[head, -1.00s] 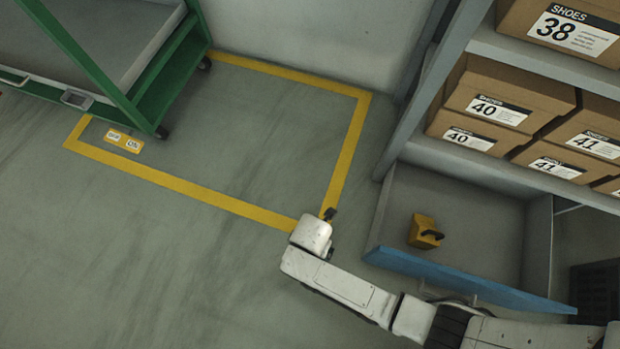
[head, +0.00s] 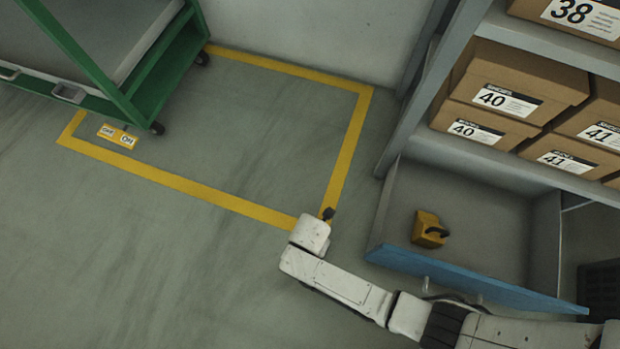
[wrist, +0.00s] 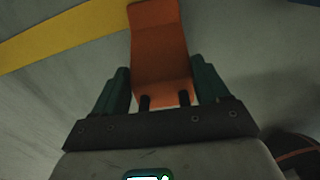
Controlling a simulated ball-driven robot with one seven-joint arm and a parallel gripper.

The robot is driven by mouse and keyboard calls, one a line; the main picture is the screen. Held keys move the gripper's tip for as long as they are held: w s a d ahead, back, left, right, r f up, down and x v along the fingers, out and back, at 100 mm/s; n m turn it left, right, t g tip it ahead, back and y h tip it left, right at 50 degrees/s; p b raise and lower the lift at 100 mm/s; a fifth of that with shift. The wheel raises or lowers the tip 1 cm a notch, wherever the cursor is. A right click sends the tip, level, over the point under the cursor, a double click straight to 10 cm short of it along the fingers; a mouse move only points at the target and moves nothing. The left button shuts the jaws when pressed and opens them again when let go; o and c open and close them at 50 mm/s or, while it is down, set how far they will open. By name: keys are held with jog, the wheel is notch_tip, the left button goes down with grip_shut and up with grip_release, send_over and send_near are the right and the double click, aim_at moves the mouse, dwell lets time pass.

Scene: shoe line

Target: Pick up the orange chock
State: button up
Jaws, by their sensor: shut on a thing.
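The orange chock (wrist: 158,35) shows in the wrist view, standing out ahead between the green fingers of my gripper (wrist: 160,78). The fingers are shut on its near end, one on each side. Whether the chock touches the floor, I cannot tell. In the head view the end of my arm is above the floor beside the near corner of the yellow line, and its white wrist hides the chock and fingers.
An open drawer with a blue front (head: 470,281) holds a yellow block with a black handle (head: 428,229), right of my arm. Shelves of shoe boxes (head: 505,98) stand above it. A green cart (head: 150,95) is at upper left. The floor (head: 130,260) on the left is clear.

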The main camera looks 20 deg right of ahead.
grip_shut()
dwell(0.3)
jog(key=shift+r, duration=0.1)
